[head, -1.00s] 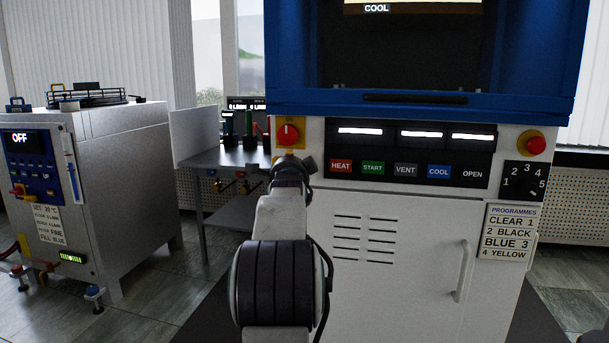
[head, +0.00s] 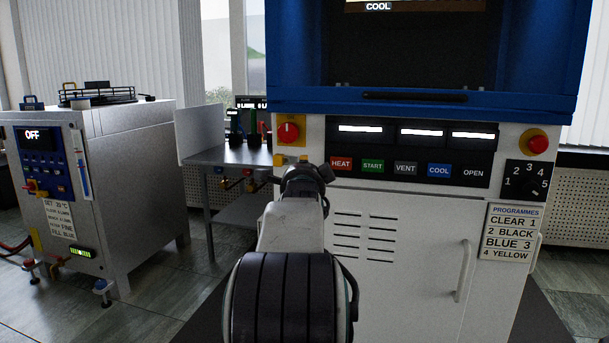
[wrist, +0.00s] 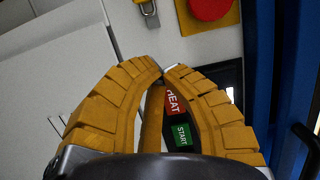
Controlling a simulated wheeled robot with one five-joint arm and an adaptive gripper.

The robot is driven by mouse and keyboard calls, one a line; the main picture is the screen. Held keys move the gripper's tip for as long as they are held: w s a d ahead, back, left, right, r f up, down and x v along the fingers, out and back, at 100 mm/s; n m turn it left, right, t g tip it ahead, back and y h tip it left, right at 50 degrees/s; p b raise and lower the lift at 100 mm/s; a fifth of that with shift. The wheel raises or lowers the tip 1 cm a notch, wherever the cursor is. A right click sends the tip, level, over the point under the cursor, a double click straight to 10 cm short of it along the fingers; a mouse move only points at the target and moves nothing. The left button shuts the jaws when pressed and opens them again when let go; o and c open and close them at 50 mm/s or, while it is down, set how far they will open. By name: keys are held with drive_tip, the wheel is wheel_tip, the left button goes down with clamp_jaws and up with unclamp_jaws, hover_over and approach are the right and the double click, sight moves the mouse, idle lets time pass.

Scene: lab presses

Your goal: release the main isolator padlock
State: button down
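The main isolator is a red rotary knob (head: 288,131) on a yellow plate at the left of the press panel. In the wrist view its red knob (wrist: 210,6) is at the top edge. The padlock (wrist: 148,10) is at the top beside it, with a silver shackle and its body partly cut off. My gripper (wrist: 164,71) has its yellow fingers bowed with tips together, apart from the padlock. A yellow bar and a small pale tip show between the fingers; I cannot tell whether these are a held object.
The press panel has HEAT (head: 342,163), START (head: 373,166) and other buttons. A red stop button (head: 536,142) and a dial (head: 525,183) are at the right. A bench (head: 232,155) and a steel unit (head: 130,150) stand to the left.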

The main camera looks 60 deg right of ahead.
drive_tip(key=shift+v, duration=1.55)
